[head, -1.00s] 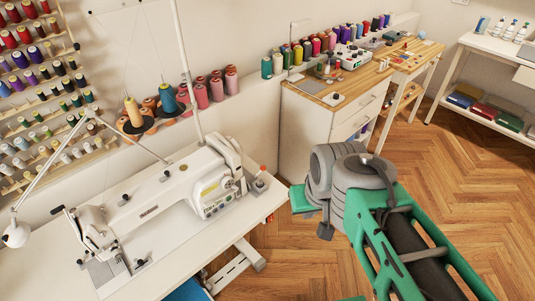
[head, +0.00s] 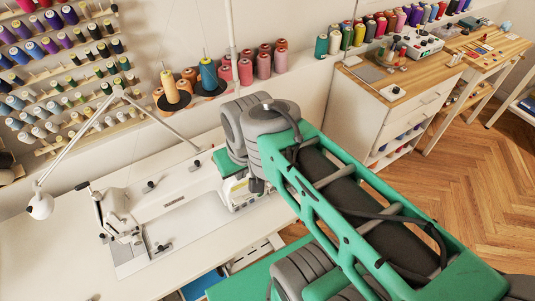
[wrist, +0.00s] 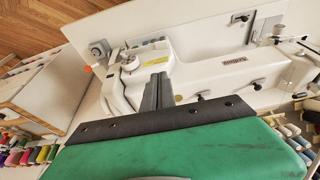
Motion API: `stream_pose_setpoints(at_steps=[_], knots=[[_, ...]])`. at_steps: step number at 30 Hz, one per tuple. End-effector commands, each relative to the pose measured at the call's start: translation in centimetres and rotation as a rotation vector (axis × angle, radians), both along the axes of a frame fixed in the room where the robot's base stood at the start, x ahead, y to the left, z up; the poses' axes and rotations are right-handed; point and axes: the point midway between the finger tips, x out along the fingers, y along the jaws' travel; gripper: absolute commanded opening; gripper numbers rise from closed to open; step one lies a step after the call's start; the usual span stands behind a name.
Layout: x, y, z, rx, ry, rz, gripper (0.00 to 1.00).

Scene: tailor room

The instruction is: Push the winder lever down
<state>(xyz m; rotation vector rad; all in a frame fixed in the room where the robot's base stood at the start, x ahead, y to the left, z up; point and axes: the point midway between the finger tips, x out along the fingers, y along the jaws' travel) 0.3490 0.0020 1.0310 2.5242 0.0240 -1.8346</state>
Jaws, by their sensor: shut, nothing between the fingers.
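The white sewing machine (head: 180,185) stands on its table; my arm covers its right end in the head view. In the wrist view that end of the machine (wrist: 215,78) lies in front of my gripper (wrist: 157,80). A round winder-like part (wrist: 129,62) shows on it, just left of and beyond my fingertips. The winder lever is too small to tell apart there. My gripper is shut and empty, its fingers pointing at the machine. I cannot tell whether they touch it. In the head view the fingers are hidden behind my arm.
A thread stand with cones (head: 209,75) rises behind the machine. A lamp (head: 40,205) stands at the left. Spool racks (head: 60,60) hang on the wall. A white drawer cabinet (head: 375,100) stands to the right. The wooden floor (head: 490,190) is clear there.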

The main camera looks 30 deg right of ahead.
Motion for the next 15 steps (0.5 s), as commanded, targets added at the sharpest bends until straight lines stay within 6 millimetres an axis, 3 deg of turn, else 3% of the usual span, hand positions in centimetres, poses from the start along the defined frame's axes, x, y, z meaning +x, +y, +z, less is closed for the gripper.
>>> stream_pose_setpoints(at_steps=[5,15], knots=[[1.05,1.04,0.04,0.0,-0.001,0.028,0.0],[1.1,0.06,-0.04,0.001,0.01,0.001,0.0]])
